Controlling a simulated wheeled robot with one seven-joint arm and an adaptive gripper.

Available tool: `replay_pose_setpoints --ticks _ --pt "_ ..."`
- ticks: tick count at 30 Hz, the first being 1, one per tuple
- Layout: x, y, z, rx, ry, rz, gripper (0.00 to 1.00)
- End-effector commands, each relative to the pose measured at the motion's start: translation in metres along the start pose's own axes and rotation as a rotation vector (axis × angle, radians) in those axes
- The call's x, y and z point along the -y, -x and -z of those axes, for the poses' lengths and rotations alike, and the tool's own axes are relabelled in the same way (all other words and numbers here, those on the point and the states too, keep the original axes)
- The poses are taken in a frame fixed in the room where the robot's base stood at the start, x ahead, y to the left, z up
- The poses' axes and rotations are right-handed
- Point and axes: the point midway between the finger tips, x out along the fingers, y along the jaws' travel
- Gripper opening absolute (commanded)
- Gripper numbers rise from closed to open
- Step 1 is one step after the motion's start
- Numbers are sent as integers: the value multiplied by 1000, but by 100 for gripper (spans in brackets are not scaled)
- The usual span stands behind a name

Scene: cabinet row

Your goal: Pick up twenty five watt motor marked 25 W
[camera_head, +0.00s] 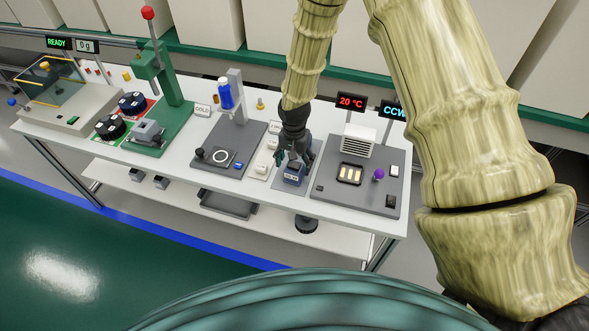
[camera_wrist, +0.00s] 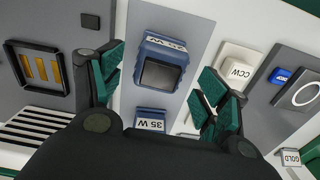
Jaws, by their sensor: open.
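A blue motor (camera_wrist: 162,66) with a dark square top lies on a grey pad in the wrist view. A second blue block (camera_wrist: 150,121) nearer my palm has a label that seems to read 35 W, also inverted. My gripper (camera_wrist: 160,80) is open, its green-padded fingers apart on either side of the first motor, with no visible contact. In the head view, my gripper (camera_head: 297,154) is above a blue motor (camera_head: 292,173) on the white table, partly covering what is behind it.
A grey heater station (camera_head: 333,190) stands close on the right and a grey station with a blue bottle (camera_head: 225,94) on the left. A white CCW block (camera_wrist: 236,68) lies beside the pad. A green press (camera_head: 172,90) stands farther left.

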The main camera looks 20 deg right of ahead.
Motion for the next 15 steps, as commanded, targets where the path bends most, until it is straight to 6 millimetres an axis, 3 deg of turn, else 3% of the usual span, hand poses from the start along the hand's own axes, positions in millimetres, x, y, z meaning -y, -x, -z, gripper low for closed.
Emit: replay_pose_setpoints --ticks 6,15 --pt "0 -17 0 1 1 -2 75" --pt "0 -21 0 0 1 0 75"
